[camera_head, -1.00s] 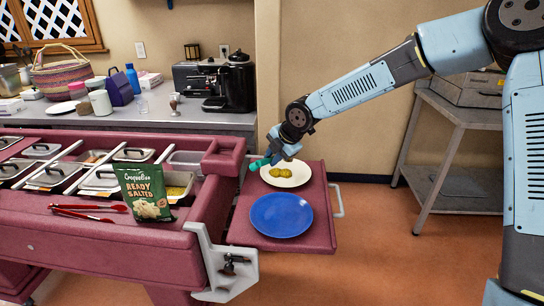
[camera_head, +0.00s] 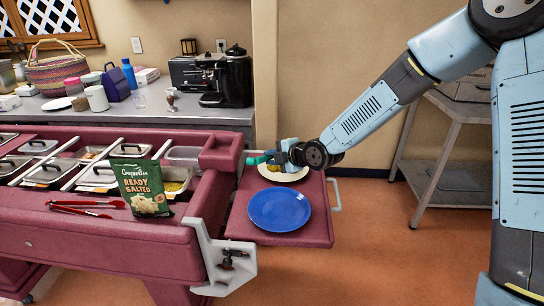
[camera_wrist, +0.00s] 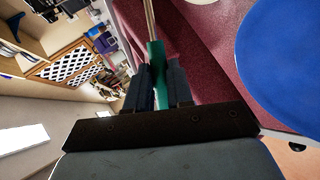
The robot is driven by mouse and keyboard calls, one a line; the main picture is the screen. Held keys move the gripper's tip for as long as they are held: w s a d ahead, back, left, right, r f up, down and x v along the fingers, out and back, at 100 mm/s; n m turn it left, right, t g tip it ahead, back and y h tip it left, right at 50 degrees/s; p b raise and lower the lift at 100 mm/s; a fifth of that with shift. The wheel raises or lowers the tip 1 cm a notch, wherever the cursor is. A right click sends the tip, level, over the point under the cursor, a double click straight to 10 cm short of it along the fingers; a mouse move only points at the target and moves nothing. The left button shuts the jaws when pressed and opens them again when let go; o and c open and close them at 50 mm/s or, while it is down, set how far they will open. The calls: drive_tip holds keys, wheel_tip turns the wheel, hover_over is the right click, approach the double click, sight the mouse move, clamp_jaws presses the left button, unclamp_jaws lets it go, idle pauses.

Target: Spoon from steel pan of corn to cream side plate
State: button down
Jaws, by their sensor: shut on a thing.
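My gripper (camera_head: 278,157) is shut on the green handle of the spoon (camera_head: 257,160), just above the far-left side of the cream side plate (camera_head: 298,178). In the wrist view the spoon's green handle (camera_wrist: 157,75) sits between the fingers (camera_wrist: 158,88), and its metal shaft runs out of the top. The spoon's bowl is not visible. Yellow-green food lies on the plate, partly hidden by my gripper. The steel pan of corn (camera_head: 187,173) is in the counter at left, partly behind a green packet.
A blue plate (camera_head: 280,211) lies in front of the cream plate on the red side shelf (camera_head: 240,222). The green crisp packet (camera_head: 142,188) stands on the counter beside red tongs (camera_head: 85,205). Other lidded pans (camera_head: 98,178) line the counter.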

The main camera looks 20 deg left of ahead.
drive_tip(key=shift+s+d+f+m+t+y, duration=0.1)
drive_tip(key=shift+f+m+t+y, duration=0.1)
drive_tip(key=shift+m+t+y, duration=0.25)
drive_tip(key=shift+t, duration=0.25)
drive_tip(key=shift+r+n+g, duration=0.25)
drive_tip(key=shift+g, duration=0.15)
drive_tip(key=shift+w+a+r+n+g+h, duration=0.25)
drive_tip(key=shift+r+n+g+h, duration=0.3)
drive_tip(key=shift+h, duration=0.55)
drive_tip(key=shift+w+a+r+n+g+h, duration=0.1)
drive_tip(key=shift+a+r+n+g+h, duration=0.15)
drive_tip(key=shift+n+g+h, duration=0.7)
drive_tip(key=shift+w+a+r+n+g+h, duration=0.2)
drive_tip(key=shift+r+g+h, duration=0.3)
drive_tip(key=shift+h, duration=0.8)
drive_tip(key=r+h, duration=0.1)
drive_tip(key=a+r+n+g+h, duration=0.1)
drive_tip(key=h, duration=0.1)
drive_tip(key=r+n+h, duration=0.1)
drive_tip(key=h, duration=0.1)
drive_tip(key=shift+w+a+r+g, duration=0.2)
drive_tip(key=shift+a+r+g, duration=0.1)
drive_tip(key=shift+r, duration=0.1)
drive_tip(key=shift+w+a+r+n+h, duration=0.15)
drive_tip(key=shift+r+n+h, duration=0.1)
drive_tip(key=shift+r+h, duration=0.3)
drive_tip(key=shift+a+r+n+h, duration=0.1)
drive_tip(key=shift+r+n+h, duration=0.25)
drive_tip(key=shift+h, duration=0.3)
